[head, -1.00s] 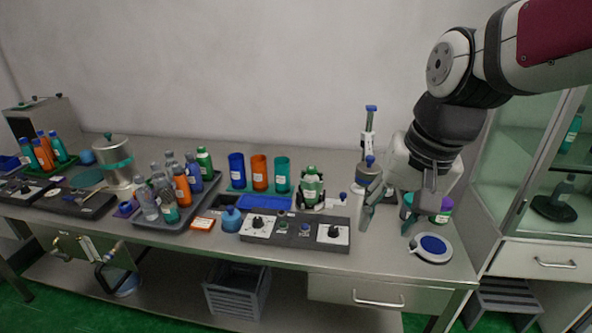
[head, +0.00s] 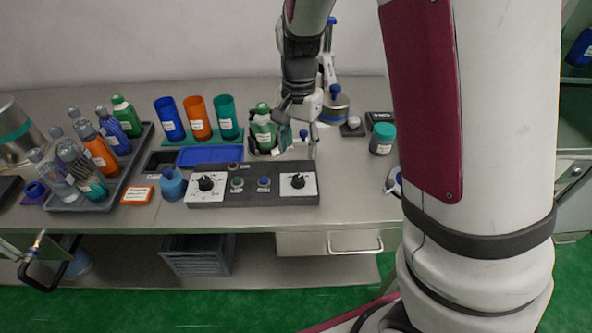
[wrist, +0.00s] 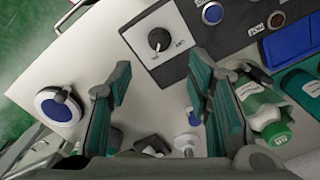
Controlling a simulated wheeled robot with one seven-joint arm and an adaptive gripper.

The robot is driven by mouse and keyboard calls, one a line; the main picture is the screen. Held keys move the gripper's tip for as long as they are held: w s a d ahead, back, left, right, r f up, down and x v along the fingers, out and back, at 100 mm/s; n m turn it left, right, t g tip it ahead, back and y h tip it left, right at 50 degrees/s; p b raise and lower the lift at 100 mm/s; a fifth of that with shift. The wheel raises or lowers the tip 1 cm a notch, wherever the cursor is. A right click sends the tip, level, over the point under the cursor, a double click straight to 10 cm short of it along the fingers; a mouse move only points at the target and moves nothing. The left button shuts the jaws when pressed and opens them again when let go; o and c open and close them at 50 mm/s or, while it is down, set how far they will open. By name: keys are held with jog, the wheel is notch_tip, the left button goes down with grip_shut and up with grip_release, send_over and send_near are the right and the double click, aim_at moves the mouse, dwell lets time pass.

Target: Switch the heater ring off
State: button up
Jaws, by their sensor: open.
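A dark control panel (head: 250,170) lies at the bench front. It has a left dial (head: 206,182) and a right dial (head: 298,181) on white plates, with green (head: 237,184) and blue (head: 264,183) buttons between. The right dial (wrist: 159,40), the blue button (wrist: 212,13) and a brown round lamp or button (wrist: 277,20) show in the wrist view.
A green bottle (head: 263,132) in a dark holder stands just left of my gripper. Blue, orange and teal cups (head: 199,118) stand further left, behind a blue tray (head: 210,156). A teal-lidded jar (head: 382,138) stands right.

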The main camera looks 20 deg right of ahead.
aim_at(298, 177)
notch_tip(298, 177, down, 10)
jog(key=shift+f+b, duration=0.15)
jog(key=shift+b, duration=0.4)
grip_shut()
